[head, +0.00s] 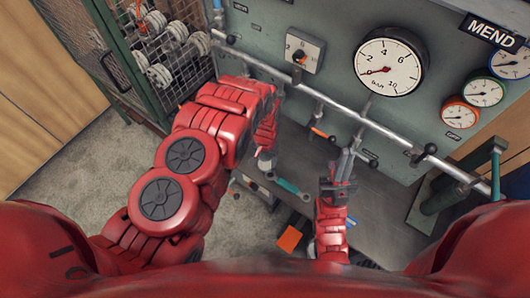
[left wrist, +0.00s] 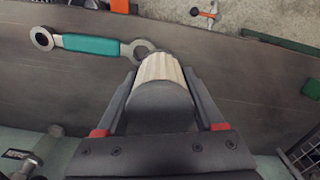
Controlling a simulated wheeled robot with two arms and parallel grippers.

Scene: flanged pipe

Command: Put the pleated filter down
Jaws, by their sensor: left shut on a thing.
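The pleated filter (left wrist: 158,72) is a short cream cylinder with a grey end cap. In the left wrist view it sits between the two fingers of my left gripper (left wrist: 160,100), which is shut on it. In the head view only a small pale part of the filter (head: 264,163) shows below the left gripper (head: 265,150), over the left part of the grey bench (head: 385,215). I cannot tell whether the filter touches the bench. My right gripper (head: 338,170) is over the middle of the bench, in front of the panel; its finger gap is unclear.
A teal-handled wrench (left wrist: 90,45) lies on the bench close to the filter. An orange flat item (head: 290,238) is nearer to me. A metal rail (head: 345,118) runs along the gauge panel. A mesh cage (head: 165,50) stands at the left. Bare bench lies right of my right gripper.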

